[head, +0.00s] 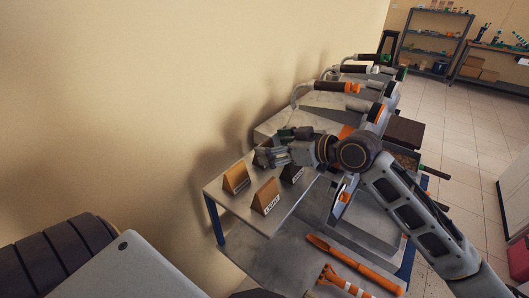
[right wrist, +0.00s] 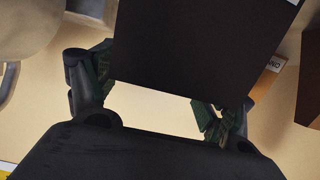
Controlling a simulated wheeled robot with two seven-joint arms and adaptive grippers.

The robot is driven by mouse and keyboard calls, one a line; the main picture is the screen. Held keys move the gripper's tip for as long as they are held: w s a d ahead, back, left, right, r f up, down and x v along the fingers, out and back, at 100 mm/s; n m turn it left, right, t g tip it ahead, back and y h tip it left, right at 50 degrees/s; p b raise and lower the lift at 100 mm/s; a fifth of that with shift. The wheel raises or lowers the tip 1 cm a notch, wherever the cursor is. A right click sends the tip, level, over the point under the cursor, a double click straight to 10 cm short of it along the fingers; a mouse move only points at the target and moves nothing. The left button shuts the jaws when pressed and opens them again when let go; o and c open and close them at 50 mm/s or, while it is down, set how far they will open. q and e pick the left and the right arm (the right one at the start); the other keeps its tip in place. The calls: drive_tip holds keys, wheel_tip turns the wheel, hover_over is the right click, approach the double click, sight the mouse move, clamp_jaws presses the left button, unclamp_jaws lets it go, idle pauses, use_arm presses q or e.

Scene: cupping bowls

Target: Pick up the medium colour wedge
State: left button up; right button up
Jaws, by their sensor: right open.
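Several wedges stand on the near end of the metal table. A tan wedge (head: 236,178) is at the left, and an orange-brown wedge (head: 266,196) marked LIGHT is in front. A very dark wedge (head: 292,174) with a label stands at the right. A brown wedge (head: 262,159) shows partly behind my right gripper (head: 275,155); I cannot read which one is medium. My right gripper is open just above and beside the back wedges. In the right wrist view, a big dark flat-faced block (right wrist: 190,50) lies between and beyond the open fingers (right wrist: 160,105); its label is hidden.
Grey machines with handles (head: 355,88) line the back of the table along the wall. Orange tools (head: 355,265) lie on the lower shelf (head: 265,250). In the right wrist view, an orange labelled piece (right wrist: 270,72) shows at the right.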

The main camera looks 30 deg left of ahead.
drive_tip(key=shift+x, duration=1.2)
drive_tip(key=c, duration=1.1)
drive_tip(key=shift+r+b, duration=0.7)
drive_tip(key=shift+r, duration=4.3)
